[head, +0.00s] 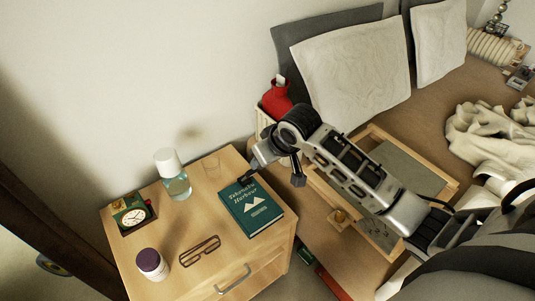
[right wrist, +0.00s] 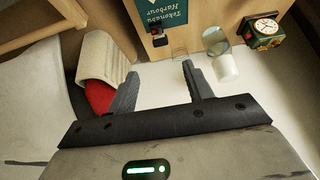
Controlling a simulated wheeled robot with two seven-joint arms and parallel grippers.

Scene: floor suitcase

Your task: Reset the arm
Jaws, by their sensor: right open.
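My right arm enters the head view from the right and reaches over the bed side to the nightstand. Its gripper (head: 268,172) is by the nightstand's back right corner, close to the green book (head: 251,205). In the right wrist view the gripper (right wrist: 158,82) has its two dark fingers spread apart, with nothing between them. The book (right wrist: 165,12) shows at the top of that view. My left gripper is not in view.
The nightstand (head: 205,225) holds a clear bottle with a white cap (head: 175,178), a drinking glass (head: 211,167), a clock (head: 133,215), a purple-lidded jar (head: 151,263) and glasses (head: 200,251). A red vase (head: 275,100) stands behind my arm. A wooden tray (head: 376,131) lies beneath it.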

